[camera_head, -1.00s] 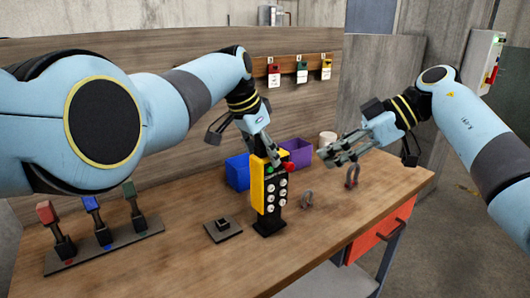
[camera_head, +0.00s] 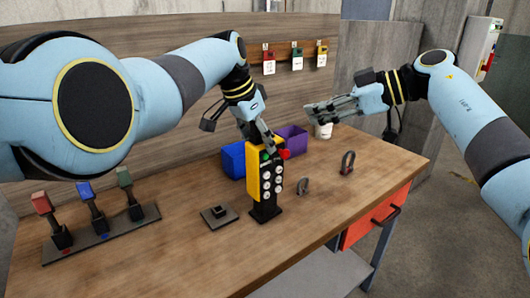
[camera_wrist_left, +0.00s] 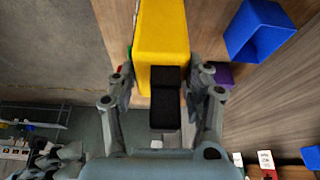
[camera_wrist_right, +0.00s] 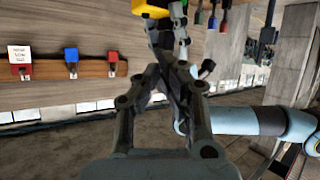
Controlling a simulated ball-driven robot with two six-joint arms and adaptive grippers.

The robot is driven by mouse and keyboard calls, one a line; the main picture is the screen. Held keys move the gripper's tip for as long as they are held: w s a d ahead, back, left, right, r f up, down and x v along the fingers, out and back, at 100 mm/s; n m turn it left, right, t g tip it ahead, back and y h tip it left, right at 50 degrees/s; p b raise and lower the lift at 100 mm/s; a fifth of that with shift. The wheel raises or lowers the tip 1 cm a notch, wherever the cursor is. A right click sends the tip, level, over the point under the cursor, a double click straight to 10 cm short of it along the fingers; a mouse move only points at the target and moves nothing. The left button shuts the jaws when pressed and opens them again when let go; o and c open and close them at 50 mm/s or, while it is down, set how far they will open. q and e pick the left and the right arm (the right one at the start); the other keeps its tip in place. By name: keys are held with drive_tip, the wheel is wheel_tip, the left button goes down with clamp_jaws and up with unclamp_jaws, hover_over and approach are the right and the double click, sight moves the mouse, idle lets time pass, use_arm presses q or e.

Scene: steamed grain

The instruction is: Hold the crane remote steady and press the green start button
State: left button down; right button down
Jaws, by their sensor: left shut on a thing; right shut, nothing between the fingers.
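The crane remote (camera_head: 254,183) is a yellow and black box standing upright on the wooden table. Its front carries several white round buttons, a green button (camera_head: 265,155) at the top left and a red knob (camera_head: 285,154) at the top right. My left gripper (camera_head: 262,140) is shut on the remote from above and behind; the left wrist view shows its fingers on both sides of the yellow body (camera_wrist_left: 162,32). My right gripper (camera_head: 310,112) is shut and empty, in the air right of the remote and above it, apart from it.
Blue (camera_head: 233,158) and purple (camera_head: 292,139) bins and a white cup (camera_head: 323,130) stand behind. Two grey shackles (camera_head: 347,163) lie to the right. A small black-topped plate (camera_head: 217,215) and a lever rack (camera_head: 103,235) are left. The front table is clear.

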drive_tip(key=w+r+m+t+y, duration=0.4)
drive_tip(key=r+t, duration=0.3)
drive_tip(key=r, duration=0.5)
drive_tip(key=w+d+r+m+t+h, duration=0.35)
drive_tip(key=d+m+t+h, duration=0.2)
drive_tip(key=m, duration=0.25)
drive_tip(key=w+d+r+m+t+h, duration=0.2)
drive_tip(key=d+r+m+t+h, duration=0.25)
drive_tip(key=d+m+t, duration=0.35)
drive_tip(key=d+f+m+g+h, duration=0.5)
drive_tip(key=m+h, duration=0.3)
drive_tip(key=m, duration=0.3)
drive_tip(key=s+a+f+m+g+y, duration=0.1)
drive_tip(key=a+f+m+g, duration=0.15)
drive_tip(key=f, duration=0.55)
drive_tip(key=s+a+f+m+g+y, duration=0.1)
drive_tip(key=s+a+f+m+g, duration=0.2)
drive_tip(key=f, duration=0.5)
drive_tip(key=s+a+f+g+y, duration=0.8)
drive_tip(key=s+a+f+y, duration=0.1)
drive_tip(key=s+a, duration=0.5)
drive_tip(key=shift+s+a+f, duration=0.35)
drive_tip(key=shift+f, duration=0.55)
